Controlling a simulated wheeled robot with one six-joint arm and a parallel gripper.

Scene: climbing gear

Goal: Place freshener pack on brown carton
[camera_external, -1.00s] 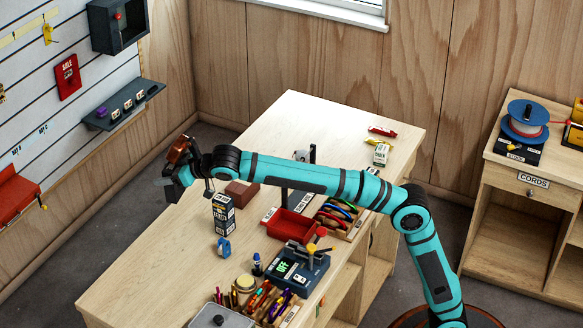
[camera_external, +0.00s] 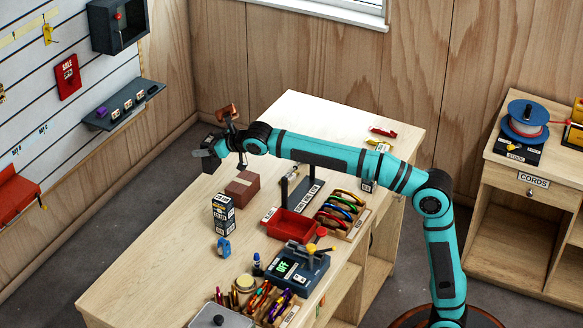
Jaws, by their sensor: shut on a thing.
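The brown carton (camera_external: 242,188) sits on the wooden workbench, behind a dark box with white lettering. My gripper (camera_external: 207,153) is in the air, up and to the left of the carton in the picture and apart from it. It points left and is shut on a small greyish thing at its fingertips, which I take for the freshener pack. The pack is too small and dark here for its shape or print to be made out.
The dark lettered box (camera_external: 223,214) stands close in front of the carton, with a blue tape dispenser (camera_external: 223,247) nearer. A red tray (camera_external: 291,225) and a rack of coloured loops (camera_external: 342,214) lie to the right. The bench's left front is clear.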

